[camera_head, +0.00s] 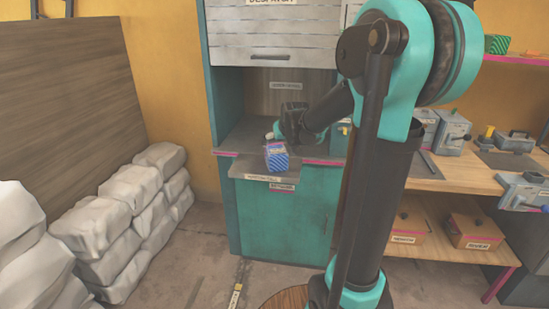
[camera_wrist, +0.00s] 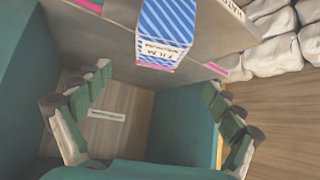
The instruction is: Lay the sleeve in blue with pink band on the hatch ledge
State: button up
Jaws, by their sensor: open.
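The blue sleeve with diagonal stripes and a pink band (camera_head: 277,160) rests on the grey hatch ledge (camera_head: 250,169) at the front of the teal cabinet. In the wrist view the sleeve (camera_wrist: 167,25) shows at the top centre, with a printed white label face, on the grey ledge surface (camera_wrist: 105,35). My gripper (camera_head: 270,136) is just behind and above the sleeve in the head view, inside the hatch opening. In the wrist view my gripper (camera_wrist: 158,80) has its fingers wide apart, with nothing between them. The sleeve lies beyond the fingertips, apart from them.
A slatted shutter (camera_head: 275,40) is raised above the hatch opening. White sacks (camera_head: 110,220) are stacked at the left. A wooden workbench (camera_head: 455,180) with grey devices stands at the right, with labelled boxes (camera_head: 475,232) on its lower shelf. My arm covers part of the cabinet's right side.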

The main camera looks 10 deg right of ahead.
aim_at(277, 150)
jog(key=x, duration=0.6)
jog(key=shift+w+f, duration=0.2)
jog(key=shift+s+f+x, duration=0.15)
jog(key=shift+x, duration=1.25)
jog(key=shift+s+f+x, duration=0.15)
jog(key=shift+x, duration=1.2)
jog(key=c, duration=1.6)
jog(key=shift+r, duration=0.15)
